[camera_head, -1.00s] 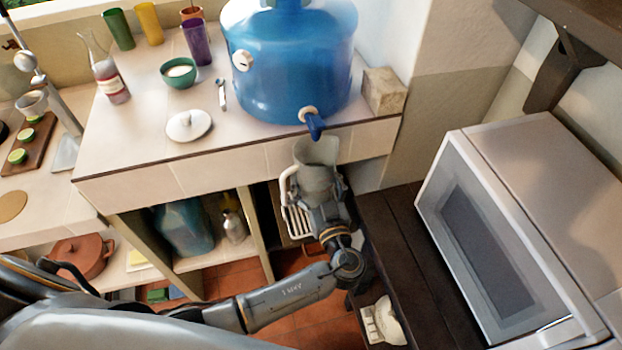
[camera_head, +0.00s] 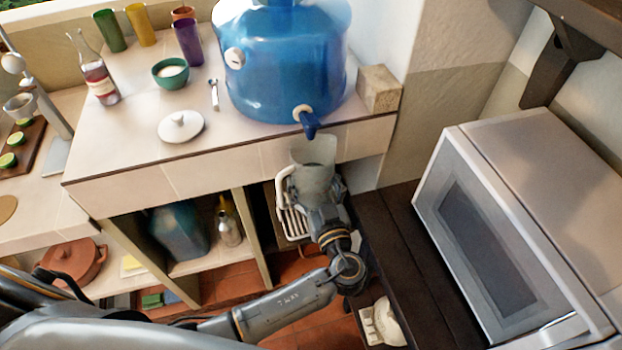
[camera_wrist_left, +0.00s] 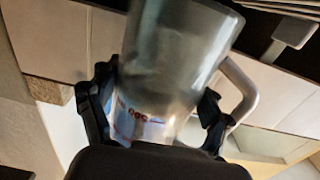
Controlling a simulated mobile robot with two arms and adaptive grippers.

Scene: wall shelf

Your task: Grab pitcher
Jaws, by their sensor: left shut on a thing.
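The pitcher (camera_head: 313,168) is a translucent grey vessel with a pale handle on its left side in the head view. It is upright or nearly so, just in front of the tiled counter edge, below the blue tap of the water jug. My left gripper (camera_head: 322,192) is shut around the pitcher's body. In the left wrist view the pitcher (camera_wrist_left: 172,60) stands between the two fingers, with its handle to the right. Whether anything supports it from below is hidden by my gripper. My right gripper is not in view.
A large blue water jug (camera_head: 280,70) with a blue tap (camera_head: 309,122) stands on the tiled counter (camera_head: 130,140). A white lid (camera_head: 181,127) and a green bowl (camera_head: 171,73) lie left of it. A microwave (camera_head: 510,230) stands at right on a dark surface.

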